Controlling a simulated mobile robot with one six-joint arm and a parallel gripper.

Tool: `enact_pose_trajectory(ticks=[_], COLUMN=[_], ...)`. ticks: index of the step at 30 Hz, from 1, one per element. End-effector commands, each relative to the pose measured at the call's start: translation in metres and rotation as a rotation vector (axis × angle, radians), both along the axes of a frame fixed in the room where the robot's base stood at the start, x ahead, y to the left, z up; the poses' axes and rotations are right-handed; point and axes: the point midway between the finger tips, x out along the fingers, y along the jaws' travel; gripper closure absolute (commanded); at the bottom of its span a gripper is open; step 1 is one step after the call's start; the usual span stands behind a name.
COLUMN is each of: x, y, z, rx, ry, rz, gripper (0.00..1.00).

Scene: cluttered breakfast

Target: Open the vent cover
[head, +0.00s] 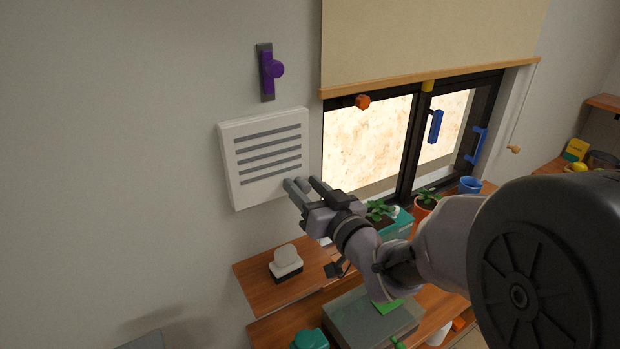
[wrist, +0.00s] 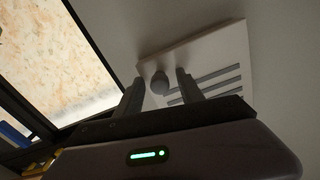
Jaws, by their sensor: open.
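The vent cover (head: 267,156) is a white square panel with several grey slots, on the wall left of the window. It looks closed against its housing. In the wrist view the vent cover (wrist: 228,48) shows with a round grey knob (wrist: 160,83) near its edge. My gripper (head: 301,184) is open at the cover's lower right corner. In the wrist view its two fingers (wrist: 158,84) stand either side of the knob. I cannot tell whether they touch it. In the head view the fingers partly hide the knob.
A purple handle (head: 270,70) is on the wall above the vent. The black-framed window (head: 408,150) with blue handles is to the right. Below are a wooden shelf (head: 262,292) with a white-topped object (head: 286,261), and potted plants (head: 427,203) on the sill.

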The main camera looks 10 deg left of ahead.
Motion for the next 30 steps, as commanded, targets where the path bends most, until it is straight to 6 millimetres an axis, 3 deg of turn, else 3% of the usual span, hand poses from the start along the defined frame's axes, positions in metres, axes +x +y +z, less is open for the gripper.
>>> enact_pose_trajectory(ticks=[7, 14, 30], x=[0.0006, 0.0005, 0.0004], y=[0.0005, 0.0004, 0.0003], z=[-0.0001, 0.0000, 0.0001], rx=[0.000, 0.000, 0.000], ry=[0.001, 0.001, 0.001], rz=[0.000, 0.000, 0.000], gripper=[0.57, 1.00, 1.00])
